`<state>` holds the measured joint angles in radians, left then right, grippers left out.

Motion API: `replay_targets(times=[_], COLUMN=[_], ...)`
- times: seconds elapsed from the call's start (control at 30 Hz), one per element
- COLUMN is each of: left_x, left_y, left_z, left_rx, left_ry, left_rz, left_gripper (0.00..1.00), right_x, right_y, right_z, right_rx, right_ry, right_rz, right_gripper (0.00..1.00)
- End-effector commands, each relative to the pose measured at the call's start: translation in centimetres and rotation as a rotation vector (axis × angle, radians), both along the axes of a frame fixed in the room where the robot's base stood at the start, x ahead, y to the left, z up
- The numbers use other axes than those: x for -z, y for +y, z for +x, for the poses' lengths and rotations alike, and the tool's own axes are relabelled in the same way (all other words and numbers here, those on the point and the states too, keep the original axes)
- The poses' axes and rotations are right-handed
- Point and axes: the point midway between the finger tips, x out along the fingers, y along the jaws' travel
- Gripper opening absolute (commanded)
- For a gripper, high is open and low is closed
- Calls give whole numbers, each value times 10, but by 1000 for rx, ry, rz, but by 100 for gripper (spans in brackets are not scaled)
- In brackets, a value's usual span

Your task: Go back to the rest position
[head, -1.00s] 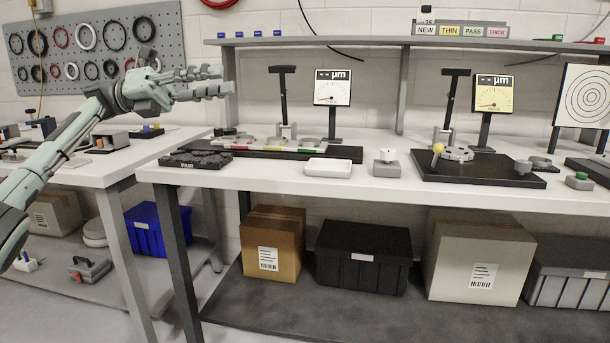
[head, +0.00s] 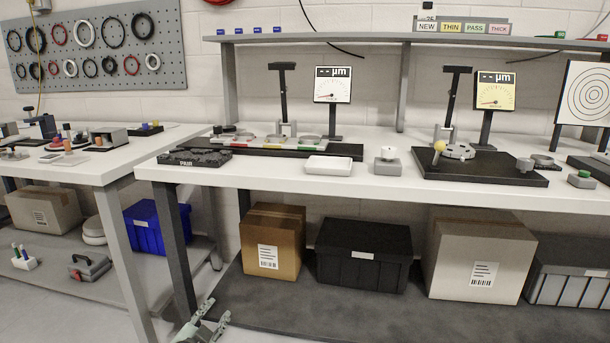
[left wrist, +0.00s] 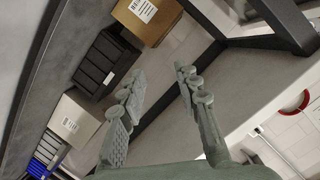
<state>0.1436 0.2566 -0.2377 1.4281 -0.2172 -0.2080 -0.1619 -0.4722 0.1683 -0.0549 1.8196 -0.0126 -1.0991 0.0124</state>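My left gripper (head: 204,325) is low at the bottom edge of the head view, in front of the bench's dark lower shelf. In the left wrist view the two fingers of my left gripper (left wrist: 160,95) stand apart with nothing between them. The gripper is open and empty, below the height of the white worktop (head: 265,175). My right gripper does not show in either view.
The bench leg (head: 175,250) stands just behind the left gripper. A brown box (head: 272,243), a black bin (head: 362,275) and a larger box (head: 475,255) stand on the lower shelf (head: 330,318). A side table (head: 85,172) is at the left.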

Motion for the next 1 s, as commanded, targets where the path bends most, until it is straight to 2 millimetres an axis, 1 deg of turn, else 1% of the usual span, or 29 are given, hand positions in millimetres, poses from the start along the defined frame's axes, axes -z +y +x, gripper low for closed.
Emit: replay_targets(times=[0.03, 0.07, 0.1, 0.17, 0.2, 0.27, 0.3, 0.37, 0.4, 0.47, 0.5, 0.6, 0.7, 0.77, 0.83, 1.0], left_x=[31, 47, 68, 98, 116, 141, 155, 174, 183, 195, 200, 208, 211, 212, 213, 213], left_y=[6, 10, 15, 22, 27, 32, 35, 39, 41, 44, 45, 46, 47, 47, 47, 47], left_z=[-27, -43, -64, -100, -124, -163, -190, -230, -256, -291, -312, -353, -375, -381, -384, -384], left_rx=[-45, -74, -111, -169, -205, -261, -297, -351, -384, -429, -455, -504, -534, -542, -545, -544], left_ry=[93, 147, 219, 328, 399, 506, 576, 677, 739, 823, 872, 967, 1021, 1036, 1043, 1042], left_rz=[-35, -56, -79, -115, -136, -167, -186, -210, -225, -242, -252, -269, -277, -279, -280, -279], left_gripper=[33, 33, 33, 33, 33, 33, 33, 33, 33, 33, 33, 33, 33, 33, 33, 33], right_x=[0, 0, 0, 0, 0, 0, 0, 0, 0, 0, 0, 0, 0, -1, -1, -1], right_y=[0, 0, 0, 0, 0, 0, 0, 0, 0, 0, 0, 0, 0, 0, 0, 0], right_z=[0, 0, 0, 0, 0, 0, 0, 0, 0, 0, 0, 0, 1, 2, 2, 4], right_rx=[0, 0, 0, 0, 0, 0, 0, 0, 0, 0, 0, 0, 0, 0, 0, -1], right_ry=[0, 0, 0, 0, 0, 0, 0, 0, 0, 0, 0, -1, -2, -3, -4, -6], right_rz=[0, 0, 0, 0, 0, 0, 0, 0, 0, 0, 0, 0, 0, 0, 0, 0], right_gripper=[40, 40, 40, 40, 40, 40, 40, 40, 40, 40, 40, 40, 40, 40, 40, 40])
